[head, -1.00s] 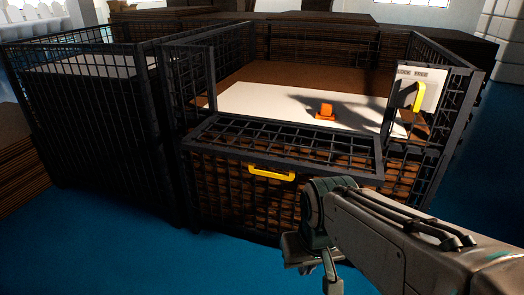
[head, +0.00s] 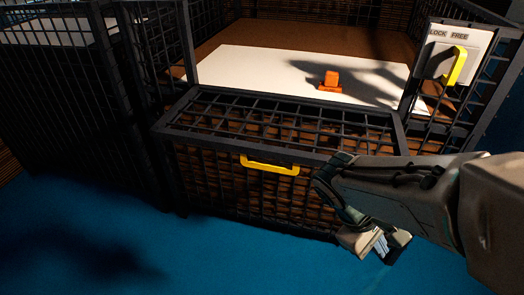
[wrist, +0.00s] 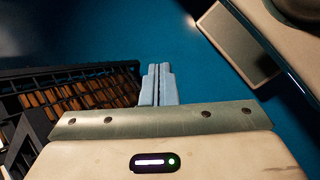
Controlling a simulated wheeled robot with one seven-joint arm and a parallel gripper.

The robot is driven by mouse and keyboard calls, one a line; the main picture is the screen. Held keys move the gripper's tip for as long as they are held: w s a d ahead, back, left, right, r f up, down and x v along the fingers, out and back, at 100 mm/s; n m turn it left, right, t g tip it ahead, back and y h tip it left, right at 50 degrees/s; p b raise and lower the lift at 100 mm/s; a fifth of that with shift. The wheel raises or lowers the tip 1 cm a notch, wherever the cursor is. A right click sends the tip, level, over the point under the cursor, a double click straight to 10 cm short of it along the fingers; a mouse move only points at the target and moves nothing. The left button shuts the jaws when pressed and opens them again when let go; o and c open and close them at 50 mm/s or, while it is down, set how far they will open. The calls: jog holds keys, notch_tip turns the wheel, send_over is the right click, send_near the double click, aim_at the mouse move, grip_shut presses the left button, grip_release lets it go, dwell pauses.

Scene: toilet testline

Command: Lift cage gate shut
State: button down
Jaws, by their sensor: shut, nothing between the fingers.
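The cage gate (head: 285,115) is a black mesh panel folded down and outward at the front of the cage, so the front opening stands open. A yellow handle (head: 270,165) sits on its outer edge, which faces me. My gripper (head: 383,250) is low in front of the cage, right of and below the handle, and touches nothing. In the wrist view the fingers (wrist: 158,85) are together and empty over the blue floor. The handle is not in the wrist view; dark mesh (wrist: 75,105) shows at the left there.
A white panel with a yellow latch handle (head: 456,65), marked LOCK and FREE, is on the right cage post. An orange object (head: 330,82) sits on a white board (head: 250,70) inside. A second cage (head: 70,90) stands left. Blue floor (head: 90,240) in front is clear.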

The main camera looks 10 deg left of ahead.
jog(key=w+a+f+n+t+h+b, duration=0.1)
jog(key=w+a+n+t+h+b, duration=0.4)
jog(key=w+a+n+t, duration=0.75)
jog(key=s+a+f+n+t+y+b, duration=0.1)
jog(key=s+a+n+t+y, duration=0.1)
jog(key=a+n+t+y, duration=0.45)
jog(key=s+a+n+t+y+b, duration=0.1)
jog(key=s+a+n+t+y, duration=0.15)
jog(key=a+n, duration=0.7)
jog(key=w+a+r+m, duration=0.1)
jog(key=w+r+m, duration=0.1)
jog(key=w, duration=0.7)
jog(key=shift+w+a+r+m+g+y+b, duration=0.15)
jog(key=shift+r+m+g+y+b, duration=0.1)
jog(key=shift+m+g+y+b, duration=0.15)
jog(key=shift+r, duration=0.1)
